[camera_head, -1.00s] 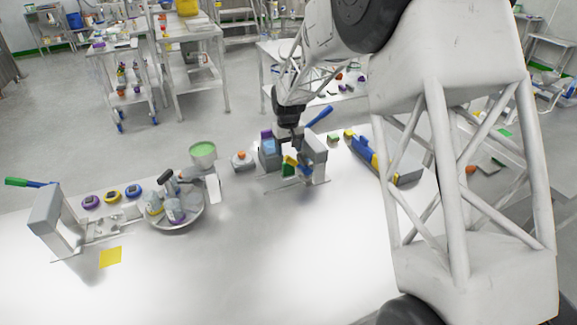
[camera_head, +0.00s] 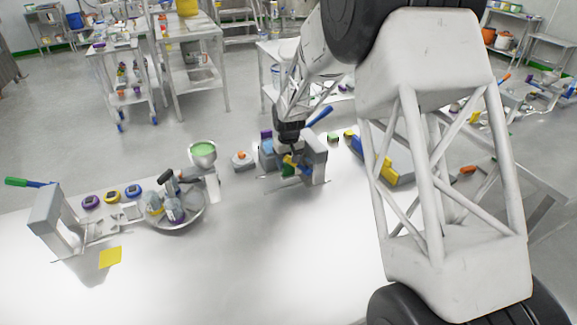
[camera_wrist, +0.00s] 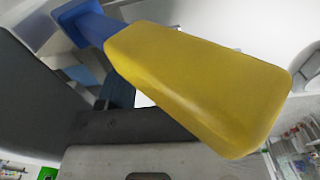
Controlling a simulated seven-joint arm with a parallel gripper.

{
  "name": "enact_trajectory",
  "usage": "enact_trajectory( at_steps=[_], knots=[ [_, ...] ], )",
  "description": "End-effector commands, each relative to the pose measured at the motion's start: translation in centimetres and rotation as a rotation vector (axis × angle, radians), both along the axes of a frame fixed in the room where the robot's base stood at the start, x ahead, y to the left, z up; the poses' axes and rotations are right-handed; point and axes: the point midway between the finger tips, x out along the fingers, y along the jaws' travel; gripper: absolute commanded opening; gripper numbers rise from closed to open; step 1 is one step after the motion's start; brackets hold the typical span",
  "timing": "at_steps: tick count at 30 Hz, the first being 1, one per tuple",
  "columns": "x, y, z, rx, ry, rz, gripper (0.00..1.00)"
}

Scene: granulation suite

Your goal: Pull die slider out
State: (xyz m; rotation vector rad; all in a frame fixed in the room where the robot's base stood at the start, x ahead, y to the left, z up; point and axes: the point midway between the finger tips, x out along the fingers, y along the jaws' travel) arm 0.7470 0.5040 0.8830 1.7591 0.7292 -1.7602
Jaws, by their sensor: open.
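A grey press (camera_head: 314,158) with a blue lever (camera_head: 320,114) stands toward the back of the white table. My gripper (camera_head: 290,148) is open, pointing down at the handle beside the press. Its fingertips are dark and small there, and I cannot tell whether they touch the handle.
A second press (camera_head: 52,212) with a green-ended lever stands at the far left. A metal bowl (camera_head: 190,217) with bottles and a green-topped funnel (camera_head: 203,152) stand between. A blue and yellow object (camera_head: 382,160) lies right of the press. The table's front middle is clear.

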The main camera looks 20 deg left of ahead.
Motion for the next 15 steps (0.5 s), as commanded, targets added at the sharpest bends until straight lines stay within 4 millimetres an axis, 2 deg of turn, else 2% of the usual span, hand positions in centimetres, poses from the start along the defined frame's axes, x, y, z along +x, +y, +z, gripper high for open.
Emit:
enact_trajectory(
  at_steps=[6, 15],
  knots=[
    [0.0, 0.0, -1.7, 0.0, 0.0, 0.0, 0.6],
    [0.0, 0.0, -2.0, 0.001, -0.001, 0.0, 0.6]
  ],
)
